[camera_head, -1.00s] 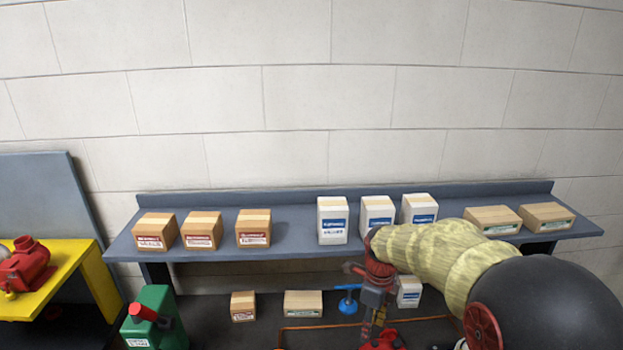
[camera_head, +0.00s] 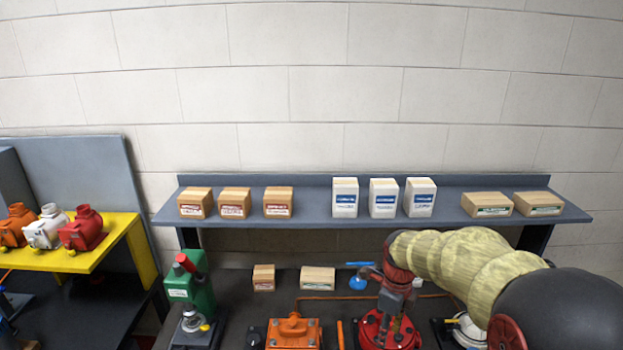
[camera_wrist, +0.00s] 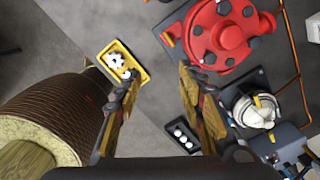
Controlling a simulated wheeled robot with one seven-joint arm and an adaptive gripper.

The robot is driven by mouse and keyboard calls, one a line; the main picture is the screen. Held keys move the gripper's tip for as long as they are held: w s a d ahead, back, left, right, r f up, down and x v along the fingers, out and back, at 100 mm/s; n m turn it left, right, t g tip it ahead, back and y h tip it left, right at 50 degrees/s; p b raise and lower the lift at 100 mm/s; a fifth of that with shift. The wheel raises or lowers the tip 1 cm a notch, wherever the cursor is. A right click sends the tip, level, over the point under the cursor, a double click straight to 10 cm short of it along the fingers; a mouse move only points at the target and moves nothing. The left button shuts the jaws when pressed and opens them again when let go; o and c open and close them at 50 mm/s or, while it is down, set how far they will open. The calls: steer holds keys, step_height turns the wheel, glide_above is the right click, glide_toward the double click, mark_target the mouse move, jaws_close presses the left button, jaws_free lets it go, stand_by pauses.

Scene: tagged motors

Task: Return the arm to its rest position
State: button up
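My arm (camera_head: 452,258) reaches in from the lower right in the head view, its yellowish sleeve bent and its end pointing down. My gripper (camera_wrist: 158,76) is open in the wrist view, with its two fingers well apart and only floor between them. It hangs over the bench or floor area, close to a red motor (camera_wrist: 222,35), which lies beyond and right of the right finger. In the head view the red motor (camera_head: 385,335) shows below the arm's end; the fingertips cannot be made out there.
A grey shelf (camera_head: 310,228) with several boxes stands behind. A yellow table (camera_head: 75,255) with three motors is at left. A green machine (camera_head: 195,290) and an orange motor (camera_head: 293,333) are lower down. The wrist view shows a yellow tray (camera_wrist: 141,70) and a white motor (camera_wrist: 252,112).

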steer(key=s+r+n+t+b, duration=0.2)
steer(key=s+n+b, duration=0.4)
steer(key=s+n, duration=0.6)
steer(key=s+r+n+t+b, duration=0.2)
steer(key=s+n+b, duration=0.4)
steer(key=s+n, duration=0.6)
steer(key=shift+a+n+t, duration=0.15)
steer(key=shift+n+t, duration=0.25)
steer(key=shift+t, duration=0.4)
steer(key=shift+r, duration=0.1)
stand_by(0.4)
